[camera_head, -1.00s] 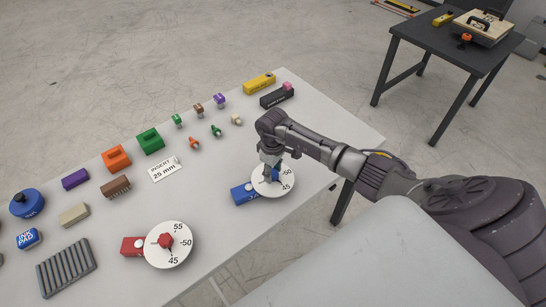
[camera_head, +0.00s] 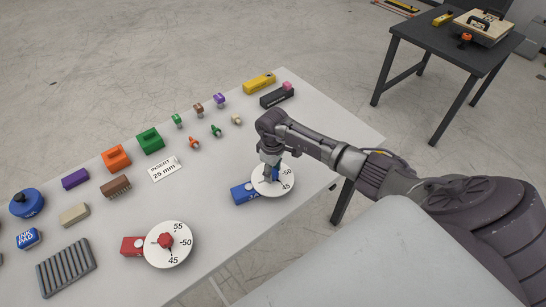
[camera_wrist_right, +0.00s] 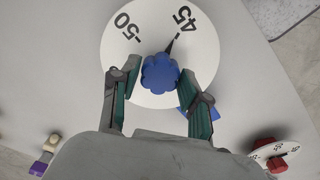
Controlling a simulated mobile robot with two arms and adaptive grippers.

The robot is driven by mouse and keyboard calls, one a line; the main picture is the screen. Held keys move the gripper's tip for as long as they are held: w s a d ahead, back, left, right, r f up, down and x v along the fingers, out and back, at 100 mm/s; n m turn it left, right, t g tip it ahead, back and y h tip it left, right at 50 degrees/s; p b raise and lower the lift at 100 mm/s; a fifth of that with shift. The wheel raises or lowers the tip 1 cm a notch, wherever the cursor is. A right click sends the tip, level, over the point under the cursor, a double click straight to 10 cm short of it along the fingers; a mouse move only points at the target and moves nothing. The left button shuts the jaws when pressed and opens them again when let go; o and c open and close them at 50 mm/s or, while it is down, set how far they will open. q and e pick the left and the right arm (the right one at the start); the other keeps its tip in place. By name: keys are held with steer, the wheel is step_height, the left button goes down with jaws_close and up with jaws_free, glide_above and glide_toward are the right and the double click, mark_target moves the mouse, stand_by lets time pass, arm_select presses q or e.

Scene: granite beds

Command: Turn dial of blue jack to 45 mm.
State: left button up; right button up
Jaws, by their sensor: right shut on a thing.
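The blue jack (camera_head: 243,193) lies on the table with a white round dial (camera_head: 262,188) marked 50 and 45. In the right wrist view its blue lobed knob (camera_wrist_right: 160,73) sits at the middle of the dial, and a black pointer (camera_wrist_right: 170,47) reaches from the knob toward the 45 mark (camera_wrist_right: 184,18). My right gripper (camera_head: 269,174) comes down over the dial. The 55 mark is hidden. My left gripper is not in view.
A red jack (camera_head: 132,246) with a similar dial (camera_head: 180,255) stands to the left. An "INSERT 25 mm" card (camera_head: 164,169), a grey ribbed block (camera_head: 66,266) and several coloured blocks and stamps lie on the table (camera_head: 225,235). A dark table (camera_head: 440,40) stands behind right.

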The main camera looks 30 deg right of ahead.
mark_target(273, 172)
jaws_close()
steer(key=o, duration=1.1)
jaws_free()
steer(key=shift+r, duration=0.1)
step_height(273, 172, up, 6)
steer(key=p, duration=0.6)
